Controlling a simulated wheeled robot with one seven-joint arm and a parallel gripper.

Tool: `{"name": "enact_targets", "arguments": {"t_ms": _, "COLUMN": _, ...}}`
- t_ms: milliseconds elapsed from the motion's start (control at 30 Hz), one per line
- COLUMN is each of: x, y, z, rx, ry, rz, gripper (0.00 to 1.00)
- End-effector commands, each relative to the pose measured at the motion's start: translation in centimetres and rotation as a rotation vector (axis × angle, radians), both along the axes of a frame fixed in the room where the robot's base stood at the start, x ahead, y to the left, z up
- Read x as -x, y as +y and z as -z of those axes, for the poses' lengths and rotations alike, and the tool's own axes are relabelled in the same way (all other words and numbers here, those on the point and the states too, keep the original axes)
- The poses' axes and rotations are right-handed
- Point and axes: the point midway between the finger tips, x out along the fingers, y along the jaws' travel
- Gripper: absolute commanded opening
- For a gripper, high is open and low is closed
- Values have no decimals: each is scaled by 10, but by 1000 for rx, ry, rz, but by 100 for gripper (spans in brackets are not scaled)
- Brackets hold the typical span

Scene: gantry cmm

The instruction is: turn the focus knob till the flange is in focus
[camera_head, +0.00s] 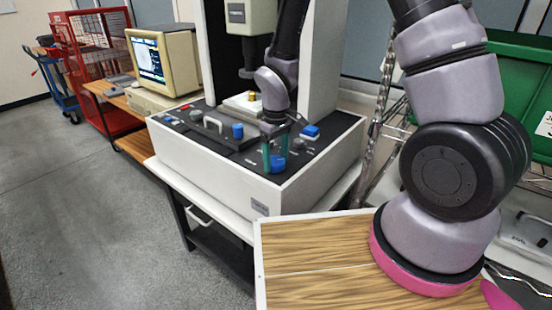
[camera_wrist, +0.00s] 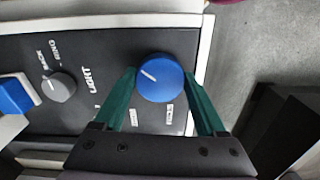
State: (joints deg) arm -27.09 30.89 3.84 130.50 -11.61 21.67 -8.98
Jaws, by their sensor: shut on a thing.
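The blue focus knob (camera_wrist: 160,80) stands on the black control panel, with a white pointer line aimed up and left in the wrist view. In the head view the knob (camera_head: 277,164) is at the panel's front edge. My gripper (camera_wrist: 160,74) has its two green fingers on either side of the knob, shut on it. The monitor (camera_head: 149,60) shows a pale image on a blue screen, too small to judge its sharpness. A small brass-coloured piece (camera_head: 252,96), perhaps the flange, sits on the white stage under the machine's head.
A grey knob (camera_wrist: 60,87) marked LIGHT and a blue block (camera_wrist: 17,96) are also on the panel. Another blue knob (camera_head: 237,131) and a grey handle (camera_head: 212,122) stand farther left. A wood-topped table (camera_head: 310,268) is in front; grey floor lies open at left.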

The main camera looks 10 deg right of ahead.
Motion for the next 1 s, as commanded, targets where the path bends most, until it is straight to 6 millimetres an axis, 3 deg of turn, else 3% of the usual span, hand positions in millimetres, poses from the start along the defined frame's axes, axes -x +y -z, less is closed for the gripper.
{"name": "enact_targets", "arguments": {"t_ms": 433, "x": 1, "y": 0, "z": 0, "rx": 1, "ry": 2, "rz": 14, "gripper": 18}}
{"name": "enact_targets", "arguments": {"t_ms": 467, "x": 1, "y": 0, "z": 0, "rx": 1, "ry": 2, "rz": 14, "gripper": 77}}
{"name": "enact_targets", "arguments": {"t_ms": 500, "x": 1, "y": 0, "z": 0, "rx": 1, "ry": 2, "rz": 14, "gripper": 93}}
{"name": "enact_targets", "arguments": {"t_ms": 533, "x": 1, "y": 0, "z": 0, "rx": 1, "ry": 2, "rz": 14, "gripper": 100}}
{"name": "enact_targets", "arguments": {"t_ms": 833, "x": 0, "y": 0, "z": -3, "rx": 0, "ry": 0, "rz": 14, "gripper": 100}}
{"name": "enact_targets", "arguments": {"t_ms": 1000, "x": -1, "y": 0, "z": -27, "rx": -2, "ry": -4, "rz": 13, "gripper": 100}}
